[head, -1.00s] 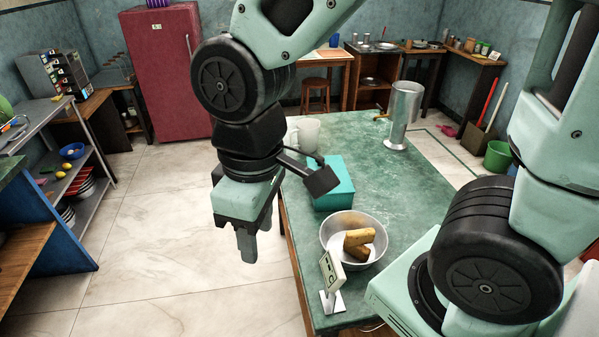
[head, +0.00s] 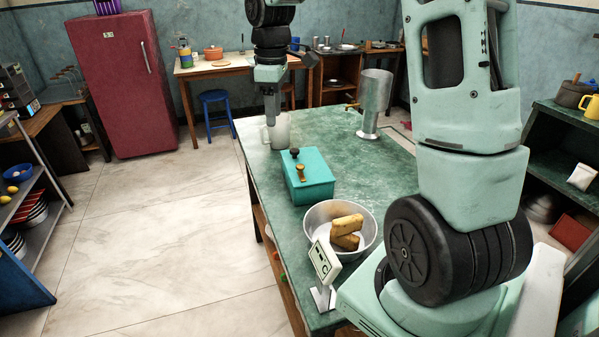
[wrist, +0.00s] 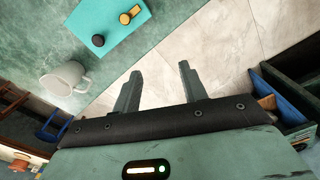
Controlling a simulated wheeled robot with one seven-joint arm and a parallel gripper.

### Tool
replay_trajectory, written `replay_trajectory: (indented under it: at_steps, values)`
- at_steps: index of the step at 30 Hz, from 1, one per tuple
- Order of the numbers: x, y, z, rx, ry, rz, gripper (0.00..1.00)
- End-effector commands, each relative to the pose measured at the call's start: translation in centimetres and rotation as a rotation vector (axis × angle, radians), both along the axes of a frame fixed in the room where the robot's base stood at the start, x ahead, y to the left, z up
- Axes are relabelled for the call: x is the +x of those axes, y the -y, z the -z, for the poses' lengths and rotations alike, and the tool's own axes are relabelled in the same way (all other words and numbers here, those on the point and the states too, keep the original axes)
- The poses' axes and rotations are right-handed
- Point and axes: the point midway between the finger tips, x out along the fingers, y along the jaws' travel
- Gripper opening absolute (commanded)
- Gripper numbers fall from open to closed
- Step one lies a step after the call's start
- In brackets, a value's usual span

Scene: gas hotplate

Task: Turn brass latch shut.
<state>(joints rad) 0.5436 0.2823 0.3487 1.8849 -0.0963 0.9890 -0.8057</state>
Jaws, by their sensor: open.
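A teal box (head: 309,178) stands on the green table, with a black knob (head: 295,153) and a brass latch-like piece (head: 301,172) on its top. The wrist view also shows the box (wrist: 106,24), the brass piece (wrist: 130,14) and the black knob (wrist: 97,40). My gripper (head: 270,119) points down beyond the box, close to a white mug (head: 280,133). In the wrist view my fingers (wrist: 158,67) are spread and empty, with floor behind them, apart from the box. Whether the mug and gripper touch is unclear.
A metal bowl (head: 312,222) with brown pieces and a small sign (head: 325,262) stand at the table's near end. A tall metal cylinder (head: 376,95) with a brass tap stands at the far right. The green table (head: 380,165) is bare right of the box; floor is open on its left.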

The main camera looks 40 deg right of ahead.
Motion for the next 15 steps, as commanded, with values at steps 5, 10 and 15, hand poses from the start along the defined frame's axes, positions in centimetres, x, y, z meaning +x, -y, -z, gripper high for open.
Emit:
replay_trajectory:
  at_steps: [5, 10, 15]
  values:
    - [0.1, 7.3, 1.0, -0.012, -0.004, 0.019, 0.43]
    - [0.0, 8.7, 1.5, -0.013, -0.008, 0.018, 0.43]
    - [-0.1, 8.6, 3.8, -0.011, -0.012, 0.016, 0.43]
